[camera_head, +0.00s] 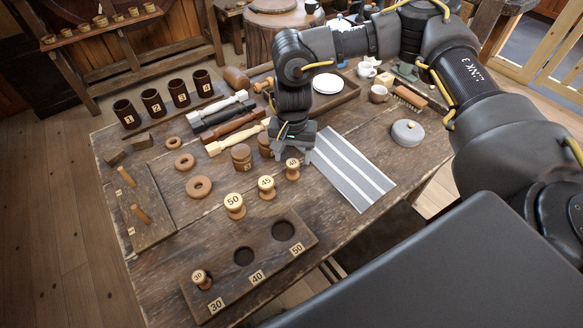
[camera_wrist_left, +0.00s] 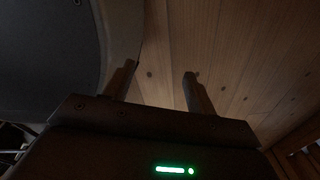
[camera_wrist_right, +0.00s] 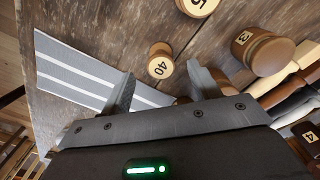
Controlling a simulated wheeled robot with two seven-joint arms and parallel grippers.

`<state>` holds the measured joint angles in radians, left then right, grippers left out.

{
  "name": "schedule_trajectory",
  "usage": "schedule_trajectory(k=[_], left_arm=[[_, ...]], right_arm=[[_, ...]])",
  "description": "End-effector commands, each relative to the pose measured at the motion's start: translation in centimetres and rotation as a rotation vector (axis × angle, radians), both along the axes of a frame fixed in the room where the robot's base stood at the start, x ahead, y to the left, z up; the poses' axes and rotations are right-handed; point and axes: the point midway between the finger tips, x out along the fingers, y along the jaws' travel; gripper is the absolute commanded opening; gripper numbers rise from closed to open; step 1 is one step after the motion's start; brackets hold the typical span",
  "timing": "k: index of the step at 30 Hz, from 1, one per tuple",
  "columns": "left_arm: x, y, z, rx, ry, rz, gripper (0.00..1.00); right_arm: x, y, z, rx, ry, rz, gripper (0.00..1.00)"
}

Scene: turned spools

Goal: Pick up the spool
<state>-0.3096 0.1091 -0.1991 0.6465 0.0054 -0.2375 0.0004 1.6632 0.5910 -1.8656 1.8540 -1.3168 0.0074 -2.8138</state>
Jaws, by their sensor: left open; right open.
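Three turned wooden spools stand in a row on the table: the 50 spool (camera_head: 235,205), the 45 spool (camera_head: 267,187) and the 40 spool (camera_head: 292,168). My right gripper (camera_head: 293,149) is open just behind the 40 spool. In the right wrist view the 40 spool (camera_wrist_right: 160,62) shows in the gap between the fingertips (camera_wrist_right: 160,74), with nothing gripped. A dark board (camera_head: 262,262) has sockets marked 30, 40 and 50; a 30 spool (camera_head: 201,279) sits in the 30 socket and the other two are empty. My left gripper (camera_wrist_left: 158,72) is open and empty, seen only in its wrist view.
A grey striped mat (camera_head: 350,168) lies right of the spools. Wooden rings (camera_head: 199,187), a pegged board (camera_head: 148,205) and dark cups (camera_head: 153,103) are further left.

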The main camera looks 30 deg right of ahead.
Motion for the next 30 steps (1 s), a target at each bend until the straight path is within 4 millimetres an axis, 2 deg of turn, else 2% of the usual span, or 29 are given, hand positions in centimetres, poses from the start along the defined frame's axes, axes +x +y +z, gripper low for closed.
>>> schedule_trajectory(k=[3, 11, 16, 21, 30], left_arm=[[0.2, -0.1, 0.2, -0.002, -0.004, 0.000, 0.57], [0.8, -0.4, 0.4, -0.006, -0.010, 0.001, 0.57], [0.4, -0.7, 1.4, -0.009, -0.005, 0.001, 0.57], [-0.1, -1.5, 1.5, -0.019, 0.002, 0.004, 0.57], [-0.1, -2.6, 1.5, -0.032, 0.001, 0.007, 0.57]], right_arm=[[0.0, 0.0, -1.3, -0.001, 0.001, 0.000, 0.61], [0.0, 0.0, -2.1, 0.000, 0.000, 0.000, 0.61], [0.2, -0.2, -4.4, -0.002, 0.003, -0.001, 0.61], [0.2, -0.2, -6.5, -0.002, 0.001, -0.001, 0.61], [0.3, -0.2, -7.0, -0.001, -0.001, 0.000, 0.60]])
